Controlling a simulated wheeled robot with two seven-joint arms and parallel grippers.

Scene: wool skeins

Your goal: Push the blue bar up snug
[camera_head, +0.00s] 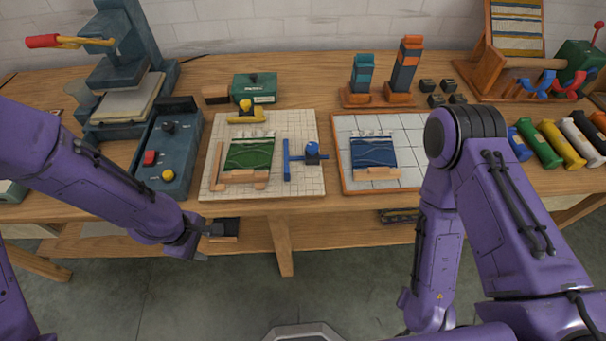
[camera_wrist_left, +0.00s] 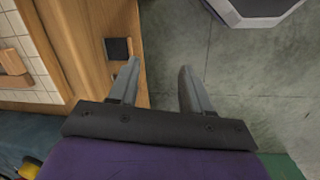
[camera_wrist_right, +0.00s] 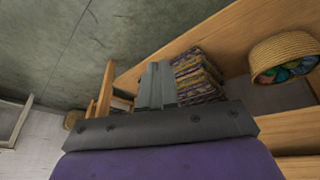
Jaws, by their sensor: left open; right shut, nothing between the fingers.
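The blue bar (camera_head: 286,160) stands upright in the picture on a cream gridded board (camera_head: 310,186), just right of a green knitted piece (camera_head: 249,152). A blue block with a round knob (camera_head: 312,150) sits against its right side. A narrow gap shows between the bar and the green piece. My left gripper (camera_head: 208,243) is open and empty in front of the bench's front edge, away from the bar. It also shows open in the left wrist view (camera_wrist_left: 158,66). My right gripper (camera_wrist_right: 153,68) is shut and empty in the right wrist view; my arm hides it in the head view.
A yellow clamp (camera_head: 246,114) and wooden pieces sit around the green piece. A tiled board (camera_head: 410,180) with a blue knitted piece (camera_head: 372,152) lies to the right. A button box (camera_head: 160,160) stands to the left. A woven basket (camera_wrist_right: 283,55) is near my right gripper.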

